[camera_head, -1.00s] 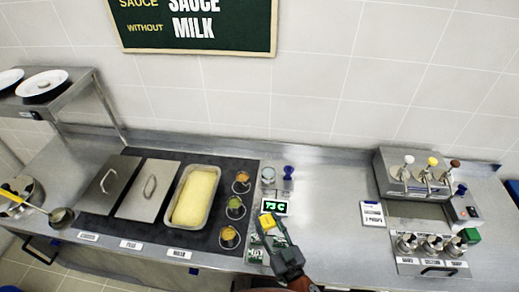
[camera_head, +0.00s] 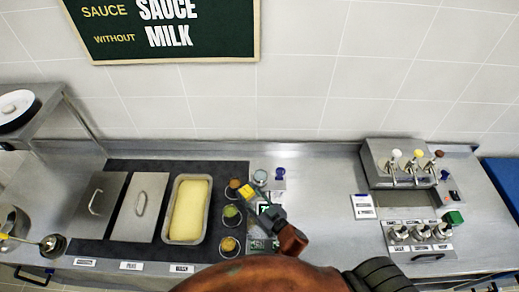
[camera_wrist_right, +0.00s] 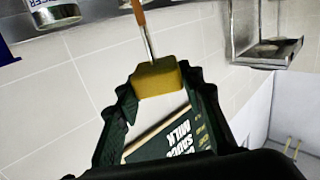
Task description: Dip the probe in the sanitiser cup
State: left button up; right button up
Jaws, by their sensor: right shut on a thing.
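My right gripper (camera_head: 254,197) is shut on the yellow handle of the probe (camera_head: 246,191). In the right wrist view, the probe's yellow block (camera_wrist_right: 158,78) sits between the fingers. Its thin metal stem runs up from the block and has an orange-brown end. The sanitiser cup (camera_head: 260,177) stands on the counter just beyond the gripper. Its labelled side shows at the top left of the right wrist view (camera_wrist_right: 56,14). The stem is to one side of the cup there, apart from it in the picture. My left gripper is not in view.
Several small sauce pots (camera_head: 231,215) stand left of the gripper, beside a tray of yellow food (camera_head: 189,208). A blue item (camera_head: 279,174) stands right of the cup. A sauce pump unit (camera_head: 398,166) is farther right. The counter between is mostly clear.

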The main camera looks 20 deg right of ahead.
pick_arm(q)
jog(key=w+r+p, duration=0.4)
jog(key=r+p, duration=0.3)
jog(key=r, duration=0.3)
pick_arm(e)
jog(key=w+d+r+n+g, duration=0.15)
jog(key=w+d+r, duration=0.25)
jog(key=w+d, duration=0.65)
pick_arm(q)
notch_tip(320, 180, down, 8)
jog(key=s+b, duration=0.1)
jog(key=b, duration=0.5)
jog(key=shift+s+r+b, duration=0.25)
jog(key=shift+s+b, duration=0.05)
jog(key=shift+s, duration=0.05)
pick_arm(e)
notch_tip(320, 180, down, 8)
jog(key=shift+w+a+t+y, duration=0.3)
jog(key=shift+w+a+t, duration=0.05)
jog(key=shift+a, duration=0.05)
pick_arm(q)
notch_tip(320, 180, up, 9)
jog(key=p, duration=0.9)
pick_arm(e)
notch_tip(320, 180, up, 9)
